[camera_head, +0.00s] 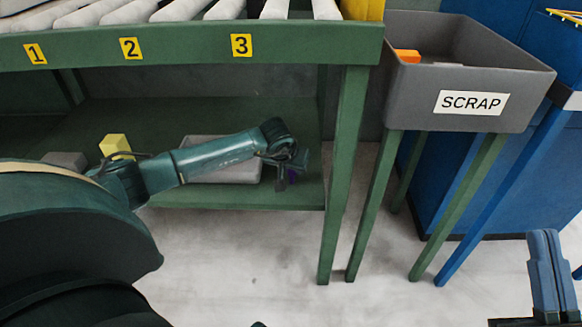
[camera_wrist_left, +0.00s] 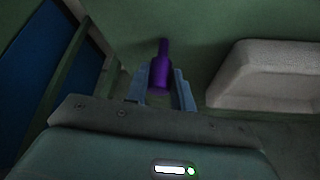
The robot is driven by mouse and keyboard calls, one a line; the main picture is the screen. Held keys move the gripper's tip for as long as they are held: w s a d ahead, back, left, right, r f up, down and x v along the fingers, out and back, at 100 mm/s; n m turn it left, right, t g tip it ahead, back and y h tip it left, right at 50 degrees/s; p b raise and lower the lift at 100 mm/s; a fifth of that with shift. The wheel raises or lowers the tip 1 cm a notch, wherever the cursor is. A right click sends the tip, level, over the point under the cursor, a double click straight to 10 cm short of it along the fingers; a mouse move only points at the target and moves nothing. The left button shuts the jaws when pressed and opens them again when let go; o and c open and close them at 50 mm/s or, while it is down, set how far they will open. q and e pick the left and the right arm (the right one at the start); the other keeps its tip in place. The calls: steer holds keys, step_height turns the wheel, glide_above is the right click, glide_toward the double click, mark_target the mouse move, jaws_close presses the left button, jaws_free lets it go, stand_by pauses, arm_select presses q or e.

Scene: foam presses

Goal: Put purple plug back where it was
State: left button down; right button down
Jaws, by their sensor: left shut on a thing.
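The purple plug (camera_wrist_left: 160,75) is between the two fingers of my left gripper (camera_wrist_left: 161,88) in the left wrist view, its narrow end pointing away from the wrist. In the head view, my left gripper (camera_head: 288,177) is at the right end of the green lower shelf, and a little of the purple plug (camera_head: 292,176) shows there. It is shut on the plug. I cannot tell whether the plug touches the shelf. My right gripper (camera_head: 549,276) is at the lower right of the head view, empty, with its fingers together.
A pale grey block-like thing (camera_head: 225,174) lies on the lower shelf (camera_head: 300,192), partly behind my left arm. A yellow block (camera_head: 115,145) is further left. Above is a roller bench (camera_head: 190,48) numbered 1 to 3. A grey SCRAP bin (camera_head: 420,95) stands right on green legs.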

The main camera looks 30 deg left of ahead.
arm_select(q)
steer(key=c, duration=1.2)
jaws_free()
steer(key=shift+f, duration=0.1)
